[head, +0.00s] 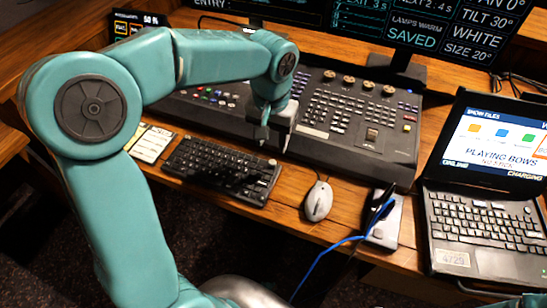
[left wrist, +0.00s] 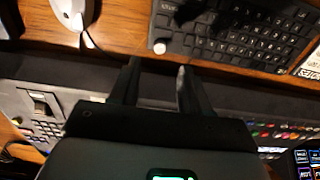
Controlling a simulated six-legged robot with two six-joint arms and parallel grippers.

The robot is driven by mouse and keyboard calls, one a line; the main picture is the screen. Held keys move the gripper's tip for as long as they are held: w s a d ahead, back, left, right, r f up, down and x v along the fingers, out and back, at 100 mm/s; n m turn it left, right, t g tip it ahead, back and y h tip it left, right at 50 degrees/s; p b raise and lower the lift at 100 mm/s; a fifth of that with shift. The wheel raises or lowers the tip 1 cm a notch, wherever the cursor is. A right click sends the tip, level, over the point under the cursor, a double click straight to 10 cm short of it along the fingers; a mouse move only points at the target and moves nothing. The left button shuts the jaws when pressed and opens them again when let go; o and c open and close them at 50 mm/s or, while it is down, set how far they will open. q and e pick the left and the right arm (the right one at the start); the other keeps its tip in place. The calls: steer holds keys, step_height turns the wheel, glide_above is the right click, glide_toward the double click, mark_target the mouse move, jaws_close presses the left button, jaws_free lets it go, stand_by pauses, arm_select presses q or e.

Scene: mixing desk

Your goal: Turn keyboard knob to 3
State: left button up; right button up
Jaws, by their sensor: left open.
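The black keyboard (head: 215,170) lies on the wooden desk, and it also fills the upper right of the left wrist view (left wrist: 245,35). Its small pale round knob (left wrist: 160,47) sits at the keyboard's corner nearest the mouse. My left gripper (head: 274,143) is above the desk near that corner, fingers pointing down. In the left wrist view its two dark fingers (left wrist: 158,68) are apart, with the knob showing just beyond the gap between their tips. Nothing is between the fingers. I cannot read any number on the knob. My right gripper is not in view.
A grey mouse (head: 319,200) lies right of the keyboard. The large lighting console (head: 330,135) stands behind. A laptop (head: 485,225) is at the right, with a blue cable (head: 335,247) at the desk's front edge. A note card (head: 151,143) lies left of the keyboard.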

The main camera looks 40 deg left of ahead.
mark_target(272, 162)
arm_select(q)
step_height(272, 162, down, 8)
steer(key=shift+w+r+b, duration=0.1)
steer(key=shift+r+b, duration=0.05)
steer(key=shift+b, duration=0.15)
jaws_close()
